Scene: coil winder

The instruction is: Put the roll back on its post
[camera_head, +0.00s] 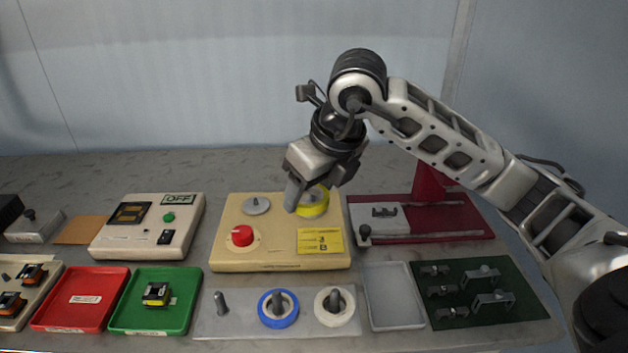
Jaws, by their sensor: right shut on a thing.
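A yellow roll (316,208) is at the right rear of the beige winder box (280,265). My right gripper (303,198) points down there and is shut on the yellow roll, partly covering it. I cannot tell whether the roll rests on the box or is raised off it. A grey plate (240,325) in front carries a bare post (220,303) at its left, a blue roll (267,315) on the middle post and a white roll (324,312) on the right post. My left gripper is not in view.
The winder has a red knob (242,236), a grey disc (256,205) and a yellow label (320,241). Left are a green tray (185,318), a red tray (62,316) and a box marked OFF (130,245). Right are a grey tray (393,300), a green mat (520,305) and a red fixture (470,222).

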